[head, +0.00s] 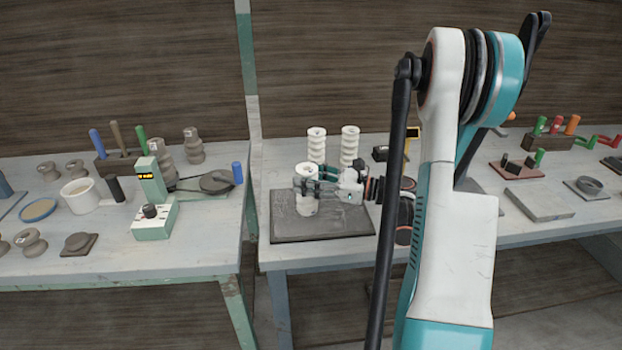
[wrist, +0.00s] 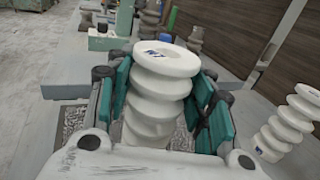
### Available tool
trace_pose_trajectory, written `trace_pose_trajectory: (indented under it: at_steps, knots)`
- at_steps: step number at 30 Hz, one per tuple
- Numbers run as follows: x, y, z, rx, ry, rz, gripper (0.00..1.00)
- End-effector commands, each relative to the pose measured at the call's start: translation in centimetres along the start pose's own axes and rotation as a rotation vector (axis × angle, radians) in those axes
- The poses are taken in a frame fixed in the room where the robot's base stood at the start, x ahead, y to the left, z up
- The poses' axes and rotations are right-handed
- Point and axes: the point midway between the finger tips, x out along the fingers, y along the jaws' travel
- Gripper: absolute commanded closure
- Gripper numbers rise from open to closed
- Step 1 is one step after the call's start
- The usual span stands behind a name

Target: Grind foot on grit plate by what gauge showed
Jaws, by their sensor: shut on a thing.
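A white ribbed insulator (head: 306,206) stands about upright over the dark grit plate (head: 345,224) on the middle bench. My gripper (head: 309,187) reaches in from the right and is shut around the insulator. In the wrist view the insulator (wrist: 158,98) sits between my teal finger pads, with blue marking on its pale top. Its foot is hidden there by my gripper, so I cannot tell whether it touches the plate. The green gauge (head: 152,188) with a small yellow-lit display stands on the left bench; its reading is too small to make out.
Two white ribbed insulators (head: 349,146) stand behind the plate. The left bench holds a white mug (head: 80,195), brown ribbed pieces (head: 192,146) and a tool rack (head: 118,167). A grey slab (head: 539,204) lies to the right. A gap separates the benches.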

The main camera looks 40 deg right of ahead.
Motion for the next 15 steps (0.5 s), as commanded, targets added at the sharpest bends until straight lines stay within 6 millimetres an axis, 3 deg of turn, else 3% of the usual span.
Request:
trace_pose_trajectory:
  at_steps: [15]
  knots:
    - [2.2, 0.9, -0.1, 0.000, -0.001, 0.000, 0.95]
